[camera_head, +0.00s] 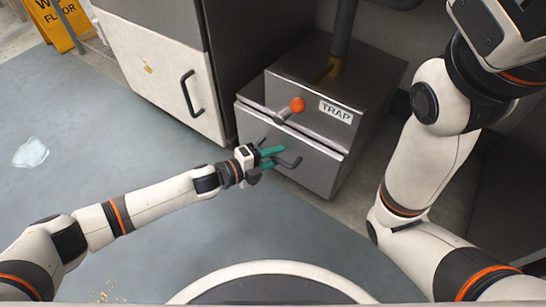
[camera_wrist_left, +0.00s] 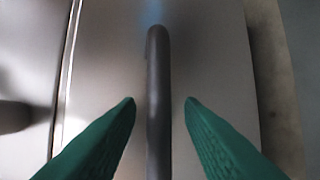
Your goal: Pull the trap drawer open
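The trap drawer (camera_head: 315,165) is the lower grey metal front of a box with a "TRAP" label (camera_head: 336,111). Its dark bar handle (camera_head: 292,162) sticks out from the front. My left gripper (camera_head: 272,157), with green fingers, is at the handle. In the left wrist view, the open fingers (camera_wrist_left: 160,101) lie on either side of the handle (camera_wrist_left: 158,75), with a visible gap on both sides. Bright edge lines run along the top of the drawer front; I cannot tell whether it stands out at all. My right gripper is out of view.
An orange-knobbed lever (camera_head: 297,104) sits above the drawer. A pale cabinet (camera_head: 150,70) with a dark handle stands left of it. A yellow wet-floor sign (camera_head: 55,22) and a clear puddle-like patch (camera_head: 30,153) are farther left. The floor before the drawer looks free.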

